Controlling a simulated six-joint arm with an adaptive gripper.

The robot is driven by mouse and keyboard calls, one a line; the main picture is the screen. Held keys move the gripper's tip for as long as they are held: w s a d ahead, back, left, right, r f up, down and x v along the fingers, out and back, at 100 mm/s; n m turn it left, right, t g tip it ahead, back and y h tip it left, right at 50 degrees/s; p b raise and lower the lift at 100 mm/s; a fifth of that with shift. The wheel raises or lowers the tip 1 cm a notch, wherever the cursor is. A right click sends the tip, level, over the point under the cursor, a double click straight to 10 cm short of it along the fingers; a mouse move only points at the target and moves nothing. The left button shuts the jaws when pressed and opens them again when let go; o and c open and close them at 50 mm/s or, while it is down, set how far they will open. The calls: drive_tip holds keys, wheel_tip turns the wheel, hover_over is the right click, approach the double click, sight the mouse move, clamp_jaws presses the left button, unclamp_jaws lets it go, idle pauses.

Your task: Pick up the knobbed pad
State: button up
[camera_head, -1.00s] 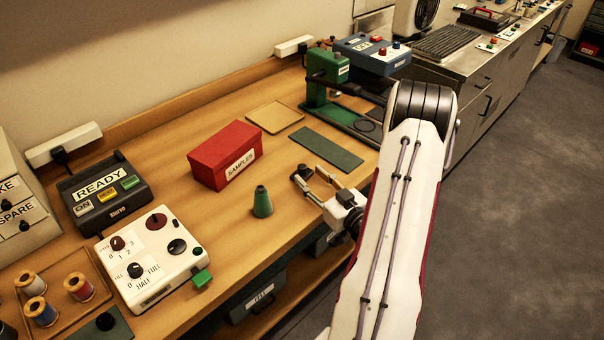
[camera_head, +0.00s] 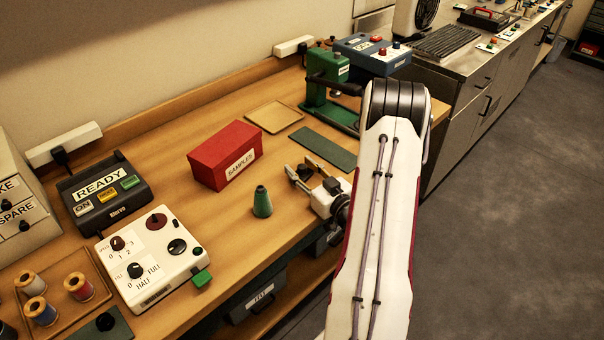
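A dark green pad with a black knob (camera_head: 105,322) lies at the bottom left of the head view, at the front of the wooden table. The frame's lower edge cuts part of it off. My gripper (camera_head: 299,176) is far to its right, over the table's front part, just right of a green cone. Its fingers look apart, with nothing seen between them.
The green cone (camera_head: 262,203) and red SAMPLES box (camera_head: 225,155) stand between. A flat green mat (camera_head: 323,149) lies behind my gripper.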

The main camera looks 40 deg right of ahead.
sight(302, 166)
drive_tip(key=shift+c, duration=0.3)
clamp_jaws()
drive_tip(key=shift+r, duration=0.2)
drive_tip(key=shift+r, duration=4.8)
